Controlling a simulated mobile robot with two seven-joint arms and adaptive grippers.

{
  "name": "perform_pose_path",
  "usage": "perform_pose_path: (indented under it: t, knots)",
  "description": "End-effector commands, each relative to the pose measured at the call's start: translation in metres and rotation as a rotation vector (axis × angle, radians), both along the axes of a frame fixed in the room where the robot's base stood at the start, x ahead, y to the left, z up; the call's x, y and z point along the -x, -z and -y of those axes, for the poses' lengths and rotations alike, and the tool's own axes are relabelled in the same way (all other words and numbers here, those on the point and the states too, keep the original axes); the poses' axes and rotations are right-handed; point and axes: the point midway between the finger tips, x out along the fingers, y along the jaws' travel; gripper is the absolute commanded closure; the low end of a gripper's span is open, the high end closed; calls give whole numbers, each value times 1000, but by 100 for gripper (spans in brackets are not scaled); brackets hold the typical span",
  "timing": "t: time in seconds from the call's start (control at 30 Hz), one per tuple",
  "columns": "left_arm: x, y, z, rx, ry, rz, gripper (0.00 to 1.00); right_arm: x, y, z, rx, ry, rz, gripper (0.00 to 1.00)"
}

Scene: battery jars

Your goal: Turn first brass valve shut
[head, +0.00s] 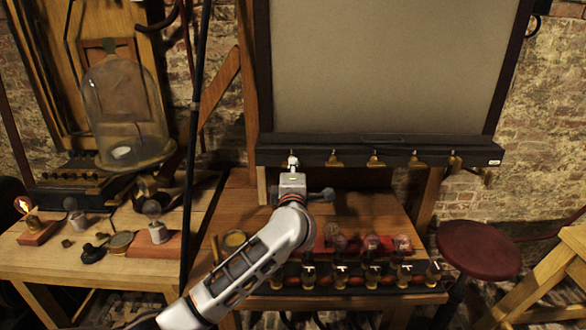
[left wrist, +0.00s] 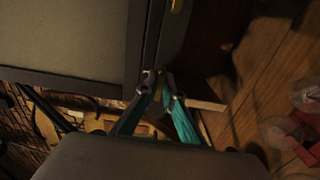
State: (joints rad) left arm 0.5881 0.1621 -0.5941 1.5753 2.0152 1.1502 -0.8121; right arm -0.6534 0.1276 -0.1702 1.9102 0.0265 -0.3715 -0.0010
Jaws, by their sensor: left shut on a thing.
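Several small brass valves sit in a row along the dark ledge under the big grey panel. One brass valve (head: 334,159) is just right of my left gripper, and others (head: 374,158) follow further right. My left gripper (head: 293,161) is at the left end of this row, shut on the first valve, which it hides in the head view. In the left wrist view the teal fingers (left wrist: 160,82) come together at the dark ledge; the valve between them is hardly visible. Another brass valve (left wrist: 176,6) shows at the top there. My right gripper is not in view.
Below the ledge, a wooden table (head: 375,210) carries several jars with red parts (head: 402,243) and a front row of dark brass fittings (head: 340,272). A glass bell jar (head: 120,100) stands at left, a red stool (head: 478,249) at right. The table's middle is clear.

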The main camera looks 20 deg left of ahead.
Motion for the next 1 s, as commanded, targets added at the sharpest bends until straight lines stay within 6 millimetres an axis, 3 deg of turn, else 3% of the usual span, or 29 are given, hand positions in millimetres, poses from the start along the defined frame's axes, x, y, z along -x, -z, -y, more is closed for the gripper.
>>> perform_pose_path:
  t: [0.17,0.27,0.67,0.83,1.0]
  knots:
    - [0,1,1,-3,1,-1,100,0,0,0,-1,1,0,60]
    - [0,1,1,-2,1,-1,76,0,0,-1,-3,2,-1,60]
    - [3,0,1,0,1,0,76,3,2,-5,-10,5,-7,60]
    - [22,1,7,2,3,0,76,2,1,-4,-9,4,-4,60]
    - [56,1,17,3,3,0,76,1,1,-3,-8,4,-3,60]
